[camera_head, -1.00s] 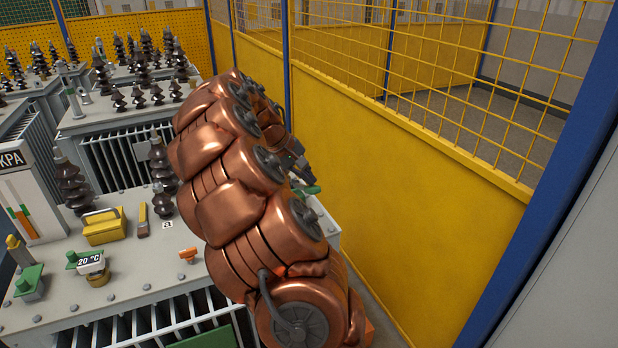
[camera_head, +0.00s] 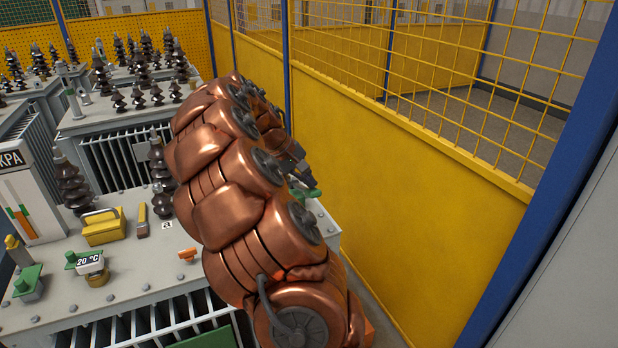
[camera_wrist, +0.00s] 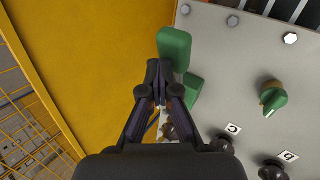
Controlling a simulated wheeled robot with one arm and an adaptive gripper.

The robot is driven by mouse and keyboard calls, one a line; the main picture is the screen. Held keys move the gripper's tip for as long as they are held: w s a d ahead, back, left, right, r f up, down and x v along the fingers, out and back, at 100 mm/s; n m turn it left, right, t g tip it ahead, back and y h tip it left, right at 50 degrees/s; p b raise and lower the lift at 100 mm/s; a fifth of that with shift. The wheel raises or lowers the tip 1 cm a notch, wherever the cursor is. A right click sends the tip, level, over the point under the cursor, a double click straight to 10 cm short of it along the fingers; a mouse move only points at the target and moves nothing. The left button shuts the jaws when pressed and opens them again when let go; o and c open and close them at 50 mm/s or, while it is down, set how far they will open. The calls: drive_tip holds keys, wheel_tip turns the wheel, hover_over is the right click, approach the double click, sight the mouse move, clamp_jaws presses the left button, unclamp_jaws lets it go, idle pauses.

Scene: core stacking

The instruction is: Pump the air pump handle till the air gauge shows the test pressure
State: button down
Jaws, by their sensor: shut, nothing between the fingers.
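My gripper (camera_wrist: 159,72) is shut and empty in the wrist view. Its tips are just beside a green block-shaped part (camera_wrist: 174,46), which looks like the pump handle; I cannot tell whether they touch. A second green part (camera_wrist: 193,88) lies beside it, partly behind the fingers. In the head view my gripper (camera_head: 309,180) is small and dark beyond my copper-coloured arm, close to a green part (camera_head: 307,193). The air gauge (camera_head: 25,208), marked KPA, stands at the left edge with an orange bar and a green band. Its exact reading is not legible.
A yellow wall panel (camera_head: 400,215) with mesh above runs close along the right.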

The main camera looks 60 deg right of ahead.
sight(311, 190)
drive_tip(key=shift+s+a+f+b, duration=0.3)
drive_tip(key=shift+s+f+b, duration=0.1)
drive_tip(key=shift+f, duration=0.2)
drive_tip(key=shift+s+a+f+b, duration=0.25)
drive_tip(key=shift+s+f, duration=0.15)
drive_tip(key=shift+f, duration=0.2)
idle(2.2)
drive_tip(key=shift+r, duration=0.1)
drive_tip(key=shift+w+d+r+p, duration=0.45)
drive_tip(key=shift+w+r+p, duration=0.2)
drive_tip(key=shift+r, duration=0.35)
drive_tip(key=shift+w+d+r+p, duration=0.4)
drive_tip(key=shift+w+r+p, duration=0.25)
drive_tip(key=shift+r, duration=0.3)
drive_tip(key=shift+w+d+r+p, duration=0.45)
drive_tip(key=shift+w+r+p, duration=0.2)
drive_tip(key=shift+r, duration=0.35)
drive_tip(key=shift+w+d+r+p, duration=0.25)
drive_tip(key=shift+w+r+p, duration=0.2)
drive_tip(key=shift+r, duration=0.25)
drive_tip(key=shift+w+d+r+p, duration=0.35)
drive_tip(key=shift+r+p, duration=0.15)
drive_tip(key=shift+r, duration=0.15)
drive_tip(key=shift+w+d+r+p, duration=0.2)
drive_tip(key=shift+w+r+p, duration=0.25)
drive_tip(key=shift+r, duration=0.25)
